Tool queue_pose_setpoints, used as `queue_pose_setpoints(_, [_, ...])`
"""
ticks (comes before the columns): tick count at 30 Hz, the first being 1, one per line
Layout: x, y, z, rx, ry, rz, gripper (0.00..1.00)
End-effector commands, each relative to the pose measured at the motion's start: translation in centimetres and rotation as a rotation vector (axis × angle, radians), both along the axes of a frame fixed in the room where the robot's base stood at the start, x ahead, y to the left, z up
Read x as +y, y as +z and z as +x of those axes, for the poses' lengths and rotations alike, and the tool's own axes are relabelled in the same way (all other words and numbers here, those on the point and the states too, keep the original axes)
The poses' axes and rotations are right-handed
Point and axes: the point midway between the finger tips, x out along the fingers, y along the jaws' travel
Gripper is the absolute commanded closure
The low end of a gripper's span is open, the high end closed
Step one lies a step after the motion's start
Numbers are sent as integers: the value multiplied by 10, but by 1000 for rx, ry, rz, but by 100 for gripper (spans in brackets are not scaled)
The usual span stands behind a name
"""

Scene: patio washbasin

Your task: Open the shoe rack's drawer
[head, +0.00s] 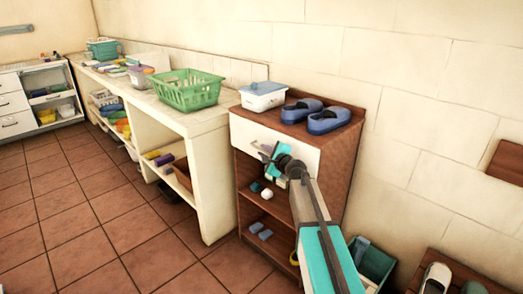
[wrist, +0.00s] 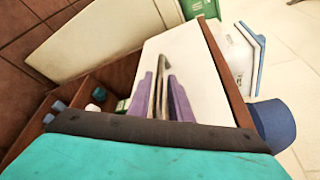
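The shoe rack (head: 340,160) is a brown wooden unit with a white drawer front (head: 300,153) below its top board. The drawer looks shut, its front about flush with the rack. The white front also fills the middle of the wrist view (wrist: 205,85). My gripper (head: 268,155) is at the drawer front, near its left part in the head view. In the wrist view its two purple fingers (wrist: 163,85) stand apart, with a thin grey handle (wrist: 165,62) between and just beyond them. Contact with the handle is not clear. My arm hides part of the drawer and the shelves.
Blue shoes (head: 328,119) and a white box with a blue lid (head: 263,96) sit on the rack. Small items lie on its shelves. A pale counter with a green basket (head: 188,92) adjoins on the left. A green crate (head: 372,262) stands at right. The tiled floor at left is clear.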

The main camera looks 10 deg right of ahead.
Motion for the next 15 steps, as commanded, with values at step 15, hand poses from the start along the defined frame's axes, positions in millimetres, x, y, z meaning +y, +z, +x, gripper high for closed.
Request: queue_pose_setpoints(15, [11,-8,35,0,1,0,81])
